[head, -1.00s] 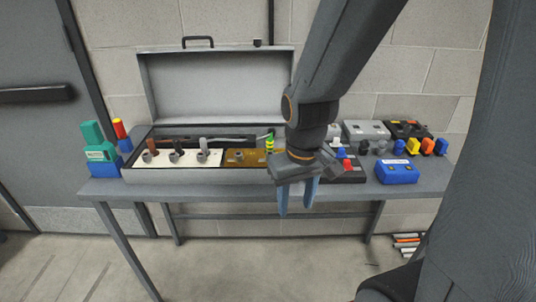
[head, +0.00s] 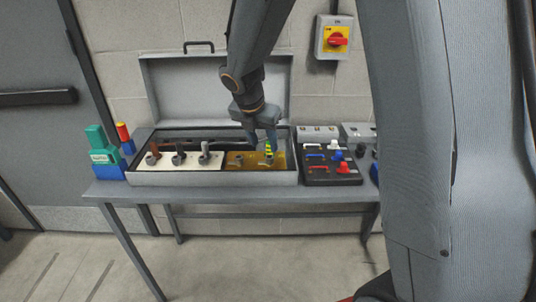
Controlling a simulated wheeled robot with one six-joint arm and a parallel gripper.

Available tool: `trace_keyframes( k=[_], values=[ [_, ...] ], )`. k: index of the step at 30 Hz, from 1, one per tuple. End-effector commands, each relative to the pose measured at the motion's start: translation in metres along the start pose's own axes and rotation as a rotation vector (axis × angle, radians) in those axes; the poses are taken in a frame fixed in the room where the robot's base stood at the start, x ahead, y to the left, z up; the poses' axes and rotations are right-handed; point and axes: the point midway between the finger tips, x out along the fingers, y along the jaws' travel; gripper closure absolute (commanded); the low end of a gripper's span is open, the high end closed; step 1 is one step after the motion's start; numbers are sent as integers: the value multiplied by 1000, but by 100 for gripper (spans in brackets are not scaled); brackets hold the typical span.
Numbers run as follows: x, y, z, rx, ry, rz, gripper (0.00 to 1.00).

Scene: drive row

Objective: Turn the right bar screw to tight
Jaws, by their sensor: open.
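An open grey case (head: 215,181) on the table holds a brass-coloured bar (head: 252,166) in its right part. Two small round screws show on the bar: a left screw (head: 238,159) and the right bar screw (head: 268,160). A green-and-yellow striped piece (head: 269,150) stands at the right screw. My gripper (head: 262,139) is open, pointing down above the right part of the bar, close to the striped piece. Its fingertips partly cover that area, and I cannot tell whether they touch anything. How far the screw is turned cannot be seen.
A pale panel (head: 215,161) with several posts lies left in the case; its raised lid (head: 190,95) stands behind. A black panel (head: 318,178) with coloured knobs sits to the right, green and blue blocks (head: 103,157) to the left. A red-yellow switch (head: 337,40) is on the wall.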

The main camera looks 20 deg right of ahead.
Motion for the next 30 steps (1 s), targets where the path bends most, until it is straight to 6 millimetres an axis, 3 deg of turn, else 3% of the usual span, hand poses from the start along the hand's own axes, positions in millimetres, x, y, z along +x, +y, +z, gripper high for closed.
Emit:
trace_keyframes(
  k=[15, 28, 30],
  values=[
    [66, -1, -1, 2, 2, -3, 58],
    [75, -1, 0, 3, 1, 0, 58],
    [75, -1, 0, 3, 1, 0, 70]
  ],
)
